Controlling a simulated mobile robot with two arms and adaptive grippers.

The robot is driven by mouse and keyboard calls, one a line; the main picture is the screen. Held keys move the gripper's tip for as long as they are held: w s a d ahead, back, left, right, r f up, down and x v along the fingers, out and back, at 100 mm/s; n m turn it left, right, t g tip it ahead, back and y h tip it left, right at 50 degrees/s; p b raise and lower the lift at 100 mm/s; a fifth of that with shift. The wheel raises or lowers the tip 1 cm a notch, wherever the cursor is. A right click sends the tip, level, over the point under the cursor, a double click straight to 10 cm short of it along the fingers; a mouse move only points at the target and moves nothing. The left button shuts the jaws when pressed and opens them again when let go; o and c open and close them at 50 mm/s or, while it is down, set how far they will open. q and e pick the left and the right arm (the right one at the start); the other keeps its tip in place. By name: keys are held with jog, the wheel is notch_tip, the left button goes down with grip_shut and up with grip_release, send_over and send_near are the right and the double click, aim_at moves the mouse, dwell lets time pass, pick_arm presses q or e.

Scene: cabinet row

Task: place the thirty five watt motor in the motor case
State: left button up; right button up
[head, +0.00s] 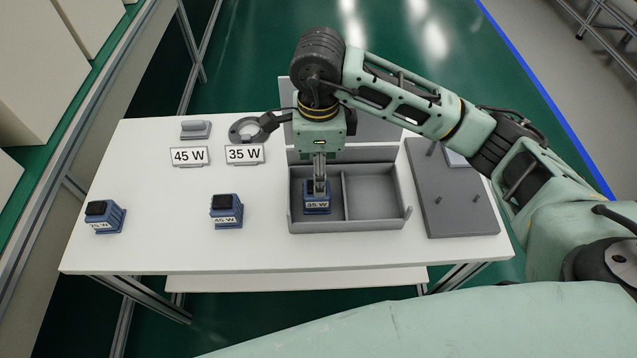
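The motor labelled 35 W (317,204), blue with a dark top, is upright inside the left compartment of the grey motor case (375,224). The right compartment of the case is empty. My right gripper (320,188) points straight down over that compartment, its narrow fingers close together on the top of the motor. It looks shut on the motor. I cannot tell whether the motor's base touches the case floor. My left gripper is not in view.
Two other blue motors stand on the white table: one labelled 45 W (227,212) and one at far left (104,217) with a hard-to-read label. Signs 45 W (189,156) and 35 W (245,154) stand behind. A grey plate with pegs (455,205) lies right of the case.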

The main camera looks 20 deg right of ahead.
jog(key=shift+r, duration=1.55)
